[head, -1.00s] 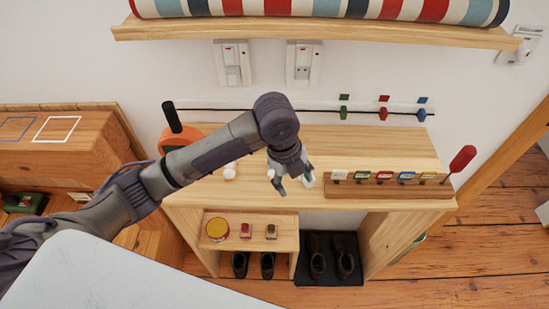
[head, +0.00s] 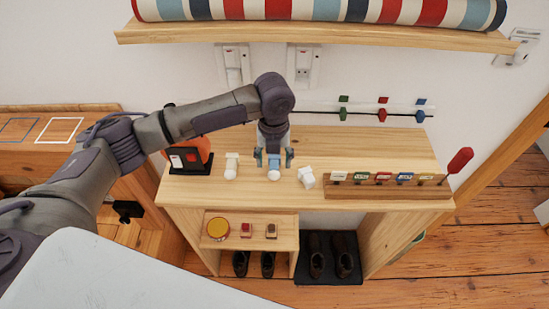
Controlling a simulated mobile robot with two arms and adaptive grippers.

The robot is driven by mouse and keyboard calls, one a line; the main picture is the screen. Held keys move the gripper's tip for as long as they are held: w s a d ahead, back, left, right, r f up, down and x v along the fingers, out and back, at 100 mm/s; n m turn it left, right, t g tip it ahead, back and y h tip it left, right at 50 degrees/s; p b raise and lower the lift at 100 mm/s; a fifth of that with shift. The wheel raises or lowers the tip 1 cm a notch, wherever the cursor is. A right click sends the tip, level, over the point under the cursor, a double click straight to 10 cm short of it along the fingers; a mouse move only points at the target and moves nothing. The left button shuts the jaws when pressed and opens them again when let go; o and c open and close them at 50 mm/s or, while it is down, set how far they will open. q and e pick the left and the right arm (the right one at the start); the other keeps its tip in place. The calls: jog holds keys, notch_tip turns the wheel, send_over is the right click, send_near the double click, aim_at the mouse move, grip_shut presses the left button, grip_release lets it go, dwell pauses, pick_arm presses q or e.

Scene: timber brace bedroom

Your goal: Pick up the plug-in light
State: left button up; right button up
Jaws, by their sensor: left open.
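Three small white plug-like items stand in a row on the wooden bench top (head: 400,150). They are a left one (head: 231,166), a middle one with a bluish face (head: 274,172) and a tilted right one (head: 306,177). I cannot tell for certain which is the plug-in light. My left gripper (head: 274,160) points down at the middle item. Its open fingers are on either side of that item, and I cannot tell whether they touch it. My right gripper is not in view.
An orange and black device (head: 188,157) stands left on the bench. A wooden rack (head: 388,190) with coloured tags and a red-handled tool (head: 460,160) is at the right. Two wall sockets (head: 304,62) are above, under a shelf (head: 320,36) with a striped roll.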

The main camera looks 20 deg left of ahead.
aim_at(274, 169)
pick_arm(q)
notch_tip(274, 169, down, 4)
jog(key=shift+w+f+p, duration=0.15)
jog(key=shift+f+p, duration=0.1)
jog(key=shift+p, duration=0.5)
jog(key=shift+f, duration=0.4)
